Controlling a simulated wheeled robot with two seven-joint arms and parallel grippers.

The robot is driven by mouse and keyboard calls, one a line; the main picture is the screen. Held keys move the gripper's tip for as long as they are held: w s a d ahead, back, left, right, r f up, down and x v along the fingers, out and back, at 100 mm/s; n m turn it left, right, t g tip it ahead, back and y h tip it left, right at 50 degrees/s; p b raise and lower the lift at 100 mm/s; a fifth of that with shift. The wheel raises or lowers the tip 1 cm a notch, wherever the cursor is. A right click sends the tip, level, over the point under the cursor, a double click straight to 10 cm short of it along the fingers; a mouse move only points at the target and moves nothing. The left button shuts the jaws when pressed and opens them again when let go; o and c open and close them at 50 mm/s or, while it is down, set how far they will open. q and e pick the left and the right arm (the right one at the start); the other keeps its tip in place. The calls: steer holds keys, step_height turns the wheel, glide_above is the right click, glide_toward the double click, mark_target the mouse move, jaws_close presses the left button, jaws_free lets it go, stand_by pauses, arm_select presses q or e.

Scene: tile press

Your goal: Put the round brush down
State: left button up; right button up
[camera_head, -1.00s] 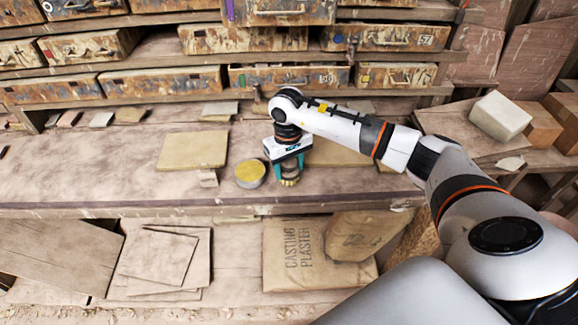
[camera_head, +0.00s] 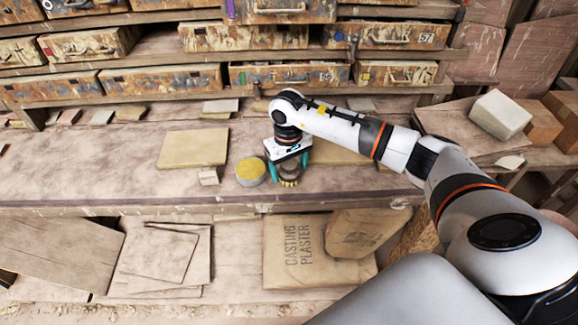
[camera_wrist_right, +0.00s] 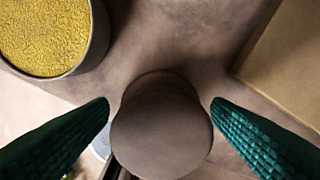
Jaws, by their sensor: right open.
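The round brush (camera_head: 289,183) stands on the bench near its front edge, bristles apparently downward. My right gripper (camera_head: 289,173) is directly above it with its teal fingers spread to either side. In the right wrist view the brush's round brown knob (camera_wrist_right: 161,135) lies between the open fingers, with a visible gap on both sides. The brush's lower part is hidden beneath the knob there. My left gripper is not in view.
A round tub with a yellow top (camera_head: 251,172) stands close to the left of the brush; it also shows in the wrist view (camera_wrist_right: 45,35). A tan board (camera_head: 193,149) lies farther left. Drawers (camera_head: 290,76) line the back.

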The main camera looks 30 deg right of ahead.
mark_target(288, 163)
step_height(288, 163, up, 11)
steer(key=b, duration=0.3)
steer(key=shift+a, duration=0.15)
steer(key=shift+r, duration=0.45)
